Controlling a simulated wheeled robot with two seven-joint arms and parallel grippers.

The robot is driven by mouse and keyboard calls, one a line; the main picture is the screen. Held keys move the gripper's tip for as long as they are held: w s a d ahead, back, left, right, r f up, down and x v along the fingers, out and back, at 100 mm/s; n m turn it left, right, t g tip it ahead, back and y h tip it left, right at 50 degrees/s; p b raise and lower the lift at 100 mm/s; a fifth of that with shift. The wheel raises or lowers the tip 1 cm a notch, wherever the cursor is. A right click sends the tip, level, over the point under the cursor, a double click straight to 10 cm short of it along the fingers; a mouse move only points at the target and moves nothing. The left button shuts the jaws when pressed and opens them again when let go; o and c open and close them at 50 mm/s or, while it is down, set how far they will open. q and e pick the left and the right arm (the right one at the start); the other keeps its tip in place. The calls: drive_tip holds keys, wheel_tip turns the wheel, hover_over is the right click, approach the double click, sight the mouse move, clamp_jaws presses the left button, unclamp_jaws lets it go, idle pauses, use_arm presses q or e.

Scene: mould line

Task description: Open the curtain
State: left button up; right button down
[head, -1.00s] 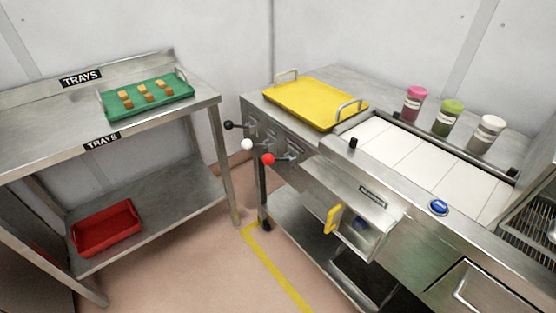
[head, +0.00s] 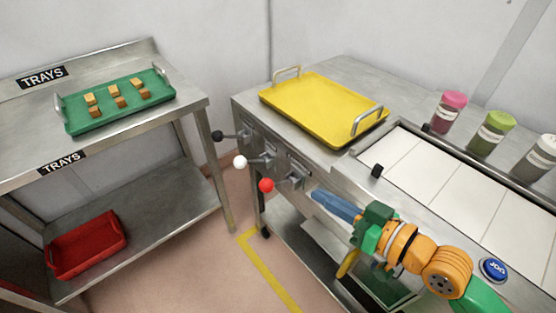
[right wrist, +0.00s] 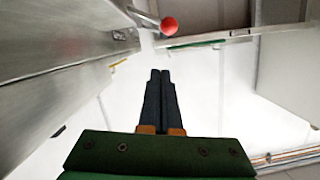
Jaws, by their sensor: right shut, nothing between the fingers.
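No curtain can be made out in either view. Three levers stick out of the machine's left end: one with a black knob (head: 217,136), one with a white knob (head: 239,161) and one with a red knob (head: 266,185). My right gripper (head: 316,196) is shut and empty, in front of the machine and to the right of the red knob, apart from it. In the right wrist view its fingers (right wrist: 160,73) are together, and the red knob (right wrist: 169,26) shows just beyond their tips. My left gripper is not in view.
A yellow tray (head: 325,98) lies on the machine top beside a white-tiled belt (head: 440,185). Several jars stand behind it, and a blue button (head: 494,269) is at the front. My arm partly hides a yellow handle (head: 348,263). A steel table (head: 190,110) stands left, across clear floor.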

sight(279, 182)
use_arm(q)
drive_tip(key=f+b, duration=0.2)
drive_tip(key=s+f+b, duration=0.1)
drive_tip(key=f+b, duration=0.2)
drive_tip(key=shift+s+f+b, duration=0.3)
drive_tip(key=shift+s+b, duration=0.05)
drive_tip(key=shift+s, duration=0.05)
use_arm(e)
drive_tip(key=w+a+f, duration=0.4)
drive_tip(key=w+a, duration=0.3)
drive_tip(key=a, duration=0.1)
drive_tip(key=shift+f, duration=0.3)
